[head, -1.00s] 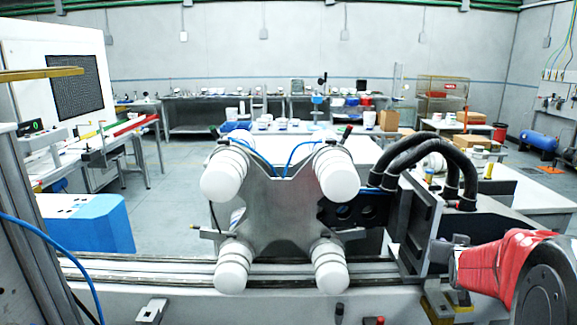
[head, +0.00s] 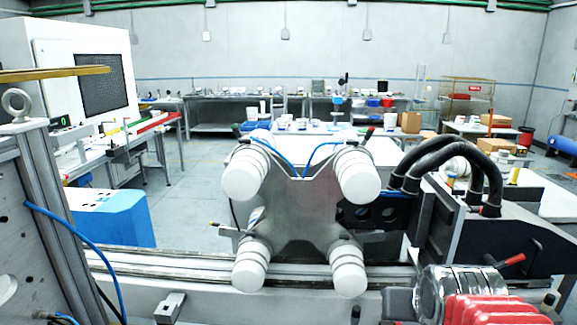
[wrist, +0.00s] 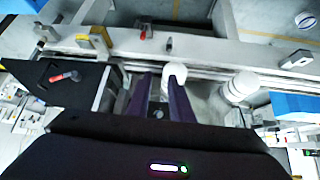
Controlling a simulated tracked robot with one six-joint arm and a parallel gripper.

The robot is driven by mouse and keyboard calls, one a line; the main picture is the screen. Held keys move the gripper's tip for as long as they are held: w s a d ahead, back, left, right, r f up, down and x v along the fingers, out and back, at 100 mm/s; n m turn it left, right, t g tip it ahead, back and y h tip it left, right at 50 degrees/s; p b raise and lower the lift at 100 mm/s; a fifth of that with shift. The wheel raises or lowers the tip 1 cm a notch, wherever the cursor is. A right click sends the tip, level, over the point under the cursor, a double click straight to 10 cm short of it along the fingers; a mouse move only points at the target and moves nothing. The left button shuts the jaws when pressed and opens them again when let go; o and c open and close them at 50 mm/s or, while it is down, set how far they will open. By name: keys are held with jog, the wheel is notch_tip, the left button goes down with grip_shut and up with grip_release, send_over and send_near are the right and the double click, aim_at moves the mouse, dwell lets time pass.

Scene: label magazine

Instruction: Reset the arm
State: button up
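In the wrist view, my gripper (wrist: 158,80) shows as two dark purple fingers reaching up from the black wrist body. The fingers stand apart with nothing between them, so it is open. A white suction cup (wrist: 175,72) of the label magazine's plate shows just beyond the right fingertip; I cannot tell whether they touch. The metal plate (head: 300,215) with white cups stands upright in the middle.
A long rail (head: 200,263) runs across the front. A black bracket with thick hoses (head: 450,165) stands right of the plate. A white machine (head: 60,45) and a blue-and-white box (head: 110,218) are at the left. Worktables (head: 215,110) line the back, with open floor before them.

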jog(key=s+a+f+n+g+y, duration=0.1)
jog(key=s+a, duration=0.5)
jog(key=s, duration=0.6)
jog(key=shift+a+f+n+g+y, duration=0.3)
jog(key=shift+a+f+n+g, duration=0.1)
jog(key=shift+f+g, duration=0.25)
